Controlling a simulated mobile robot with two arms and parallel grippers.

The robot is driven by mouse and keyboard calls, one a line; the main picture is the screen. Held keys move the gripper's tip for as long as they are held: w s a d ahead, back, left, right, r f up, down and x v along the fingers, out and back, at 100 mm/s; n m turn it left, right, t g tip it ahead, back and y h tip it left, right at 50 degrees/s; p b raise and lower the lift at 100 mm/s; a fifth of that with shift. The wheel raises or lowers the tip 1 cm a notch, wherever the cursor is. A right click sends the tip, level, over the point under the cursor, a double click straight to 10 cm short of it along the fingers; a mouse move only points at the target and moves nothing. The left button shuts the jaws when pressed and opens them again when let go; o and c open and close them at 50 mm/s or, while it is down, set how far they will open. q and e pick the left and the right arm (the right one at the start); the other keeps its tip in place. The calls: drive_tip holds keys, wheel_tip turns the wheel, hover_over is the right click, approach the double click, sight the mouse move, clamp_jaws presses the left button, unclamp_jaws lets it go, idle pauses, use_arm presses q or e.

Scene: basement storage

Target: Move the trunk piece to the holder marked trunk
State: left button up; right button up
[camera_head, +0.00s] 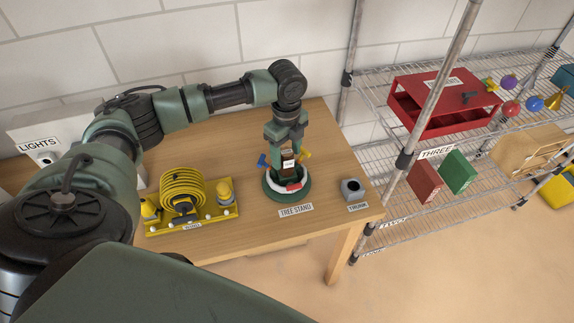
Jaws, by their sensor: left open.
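The trunk piece (288,167) is a small brown upright block with a pale label. It stands in the round green tree stand (274,192), which has a white and red band inside and blue and yellow screws at its sides. My left gripper (287,150) points down from above, open, with its fingers around or just beside the top of the trunk piece; the exact contact is hidden. The trunk holder (353,190) is a small grey block with a dark opening, labelled TRUNK, at the table's right end. My right gripper is not in view.
A yellow hose or cable reel (184,190) on a yellow base sits left of the stand. A wire shelf with a red tray (440,118), red and green boxes and ornaments stands to the right. Bare wooden table lies between stand and holder.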

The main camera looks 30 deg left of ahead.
use_arm(q)
clamp_jaws()
drive_tip(key=shift+r+p, duration=0.65)
drive_tip(key=shift+p, duration=0.35)
idle(0.6)
drive_tip(key=shift+r+p, duration=2.45)
drive_tip(key=shift+p, duration=0.4)
drive_tip(key=shift+s+f, duration=0.1)
drive_tip(key=shift+f, duration=0.05)
